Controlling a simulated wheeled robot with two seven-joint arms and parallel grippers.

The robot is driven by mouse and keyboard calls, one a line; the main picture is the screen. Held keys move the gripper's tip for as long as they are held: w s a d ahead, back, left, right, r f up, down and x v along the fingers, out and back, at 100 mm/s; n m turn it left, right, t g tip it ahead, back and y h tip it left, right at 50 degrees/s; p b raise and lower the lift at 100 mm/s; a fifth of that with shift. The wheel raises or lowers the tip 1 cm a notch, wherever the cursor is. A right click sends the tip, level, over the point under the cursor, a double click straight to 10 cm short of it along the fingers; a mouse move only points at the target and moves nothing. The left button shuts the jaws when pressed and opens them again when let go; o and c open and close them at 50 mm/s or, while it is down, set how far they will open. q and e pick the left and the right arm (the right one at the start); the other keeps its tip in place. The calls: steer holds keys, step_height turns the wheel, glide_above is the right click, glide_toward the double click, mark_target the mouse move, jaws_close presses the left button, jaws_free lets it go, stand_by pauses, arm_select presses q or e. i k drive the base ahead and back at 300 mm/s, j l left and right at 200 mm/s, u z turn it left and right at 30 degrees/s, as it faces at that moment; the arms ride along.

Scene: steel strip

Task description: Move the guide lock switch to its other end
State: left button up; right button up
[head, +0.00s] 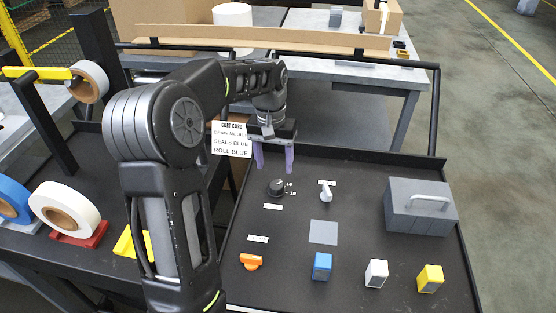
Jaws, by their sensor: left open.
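My left gripper (273,160) hangs above the dark panel near its far left edge, its two purple fingers apart and nothing between them. Below it on the panel is a black round knob (277,187) with two small marks at its right. To its right a light grey lever (326,190) stands below a small label. An orange handle (250,261) sits near the panel's front left, below another label. The labels are too small to read, so I cannot tell which one is the guide lock switch. My right gripper is not in view.
A grey box with a handle (419,207) stands at the panel's right. Blue (322,266), white (376,273) and yellow (430,279) blocks stand along the front. A grey square (323,232) lies mid-panel. A text card (231,139) stands beside my gripper. Tape rolls (64,209) are left.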

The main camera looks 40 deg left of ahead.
mark_target(325, 196)
steer(key=k, duration=1.5)
